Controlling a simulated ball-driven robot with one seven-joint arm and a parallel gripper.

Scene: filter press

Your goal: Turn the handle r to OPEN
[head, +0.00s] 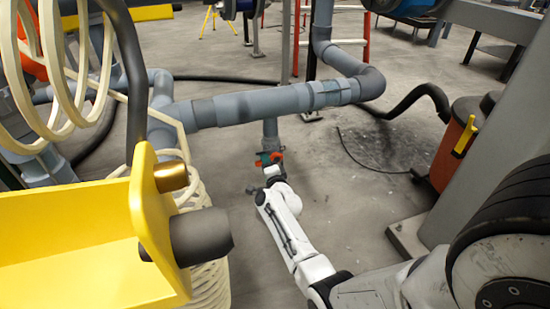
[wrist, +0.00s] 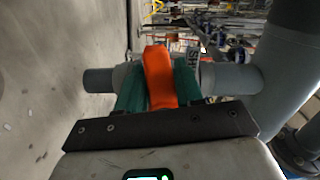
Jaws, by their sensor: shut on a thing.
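The orange handle r (wrist: 160,78) stands between the two green fingers of my gripper (wrist: 159,92) in the wrist view. The fingers are shut on it from both sides. It sits on a grey valve pipe (wrist: 99,80). A small label with dark letters (wrist: 193,57) shows just right of the handle; its text is partly cut off and hard to read. In the head view the orange handle (head: 277,157) is small, at the low end of a short pipe. My gripper (head: 271,170) reaches it from below, and its fingers are hard to make out there.
A thick grey pipe (head: 235,108) runs across above the valve. A yellow bracket (head: 75,240) and cream coiled hoses (head: 60,70) fill the left side. An orange container (head: 455,150) and a grey post (head: 490,125) stand at right. Bare floor (head: 370,215) lies between.

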